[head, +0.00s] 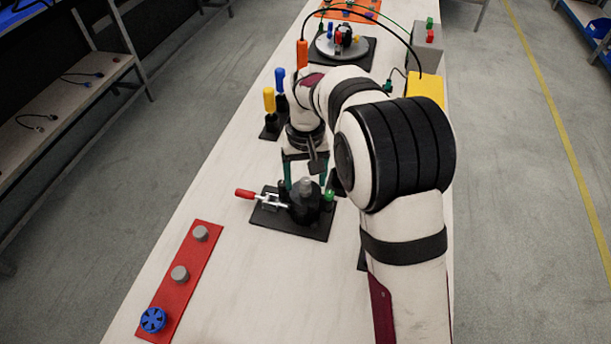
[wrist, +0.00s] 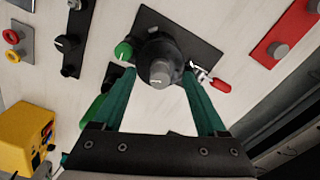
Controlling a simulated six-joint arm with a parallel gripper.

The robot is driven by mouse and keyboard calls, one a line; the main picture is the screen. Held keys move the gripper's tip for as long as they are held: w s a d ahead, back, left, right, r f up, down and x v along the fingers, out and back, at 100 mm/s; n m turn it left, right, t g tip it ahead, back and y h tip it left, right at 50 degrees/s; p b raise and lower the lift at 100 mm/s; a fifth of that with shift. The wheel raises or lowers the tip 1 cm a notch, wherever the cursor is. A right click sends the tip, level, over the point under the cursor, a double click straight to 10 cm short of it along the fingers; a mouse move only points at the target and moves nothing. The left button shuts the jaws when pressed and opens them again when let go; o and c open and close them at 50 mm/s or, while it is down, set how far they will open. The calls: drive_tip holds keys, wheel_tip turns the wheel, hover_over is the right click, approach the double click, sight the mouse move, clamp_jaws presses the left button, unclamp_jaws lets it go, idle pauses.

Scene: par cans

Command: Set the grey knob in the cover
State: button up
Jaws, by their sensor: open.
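A grey knob (head: 306,186) stands on top of the round black cover (head: 304,208) of a fixture on a black plate (head: 265,219). In the wrist view the knob (wrist: 160,72) sits over the black cover (wrist: 163,47), between my two teal fingers but apart from both in the picture. My gripper (head: 305,182) is open, pointing down above the fixture, and holds nothing. How deep the knob sits in the cover cannot be told.
A red-handled clamp (head: 262,198) and a green knob (head: 328,195) flank the cover. A red strip (head: 190,252) at front left carries two grey knobs and a blue wheel (head: 153,320). Yellow and blue handles (head: 269,100) stand behind. Bare table lies left of the fixture.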

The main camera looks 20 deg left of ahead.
drive_tip(key=shift+r, duration=0.1)
wheel_tip(320, 180, up, 16)
drive_tip(key=s+d+m, duration=0.4)
drive_tip(key=s+d, duration=0.7)
drive_tip(key=d, duration=0.2)
drive_tip(key=s+d+f+m+y, duration=0.1)
drive_tip(key=s+d+f+m, duration=0.1)
drive_tip(key=s, duration=0.6)
drive_tip(key=s+d+f+m, duration=0.3)
drive_tip(key=s+f+m, duration=0.1)
drive_tip(key=s, duration=0.4)
drive_tip(key=shift+d+f+y, duration=0.3)
drive_tip(key=shift+f+y, duration=0.1)
drive_tip(key=shift+f, duration=0.15)
